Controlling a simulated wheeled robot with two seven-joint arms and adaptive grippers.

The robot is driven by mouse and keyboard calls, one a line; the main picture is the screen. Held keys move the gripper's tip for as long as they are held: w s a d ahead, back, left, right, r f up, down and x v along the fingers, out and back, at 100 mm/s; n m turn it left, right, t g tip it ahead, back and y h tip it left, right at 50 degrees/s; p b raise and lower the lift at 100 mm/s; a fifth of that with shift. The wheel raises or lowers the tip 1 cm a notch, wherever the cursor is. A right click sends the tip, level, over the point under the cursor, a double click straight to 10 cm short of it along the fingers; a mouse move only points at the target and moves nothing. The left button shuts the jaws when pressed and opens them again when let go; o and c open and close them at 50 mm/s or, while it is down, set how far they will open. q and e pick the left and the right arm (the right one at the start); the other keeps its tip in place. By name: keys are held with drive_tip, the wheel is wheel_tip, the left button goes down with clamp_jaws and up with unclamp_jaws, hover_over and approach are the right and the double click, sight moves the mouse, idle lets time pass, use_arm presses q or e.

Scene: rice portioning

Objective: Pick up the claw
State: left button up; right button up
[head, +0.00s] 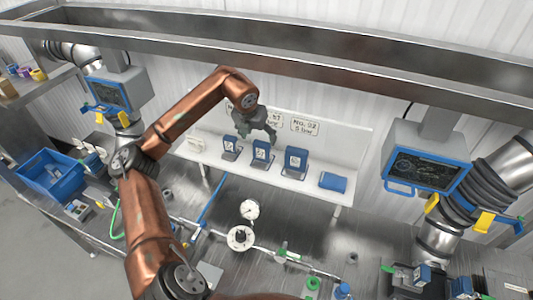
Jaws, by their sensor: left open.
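My left arm comes up from the bottom left, and its left gripper (258,131) is over the white shelf at the back of the bench. The gripper is open, its fingers pointing down near the blue items on the shelf; I see nothing held in it. Several blue stands with white labels, such as this blue stand (296,161), stand on the shelf (290,185). I cannot tell which thing is the claw; nothing in view shows clearly as one. My right gripper is not in view.
A flat blue item (333,182) lies at the shelf's right end. A white dial gauge (250,209) and a pipe run stand on the metal bench (330,240). A blue crate (50,174) is at left. Screens hang at left (120,90) and right (427,157).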

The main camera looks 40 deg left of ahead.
sight(261, 145)
use_arm(q)
drive_tip(key=shift+x, duration=0.95)
drive_tip(key=x, duration=0.1)
drive_tip(key=p+x, duration=0.1)
drive_tip(key=x, duration=0.1)
drive_tip(key=p+x, duration=0.1)
drive_tip(key=shift+d+f, duration=0.15)
drive_tip(key=shift+d, duration=0.1)
drive_tip(key=shift+w+a+f, duration=0.15)
drive_tip(key=shift+w+f, duration=0.05)
drive_tip(key=shift+f, duration=0.35)
drive_tip(key=shift+c, duration=0.4)
clamp_jaws()
drive_tip(key=shift+r, duration=0.1)
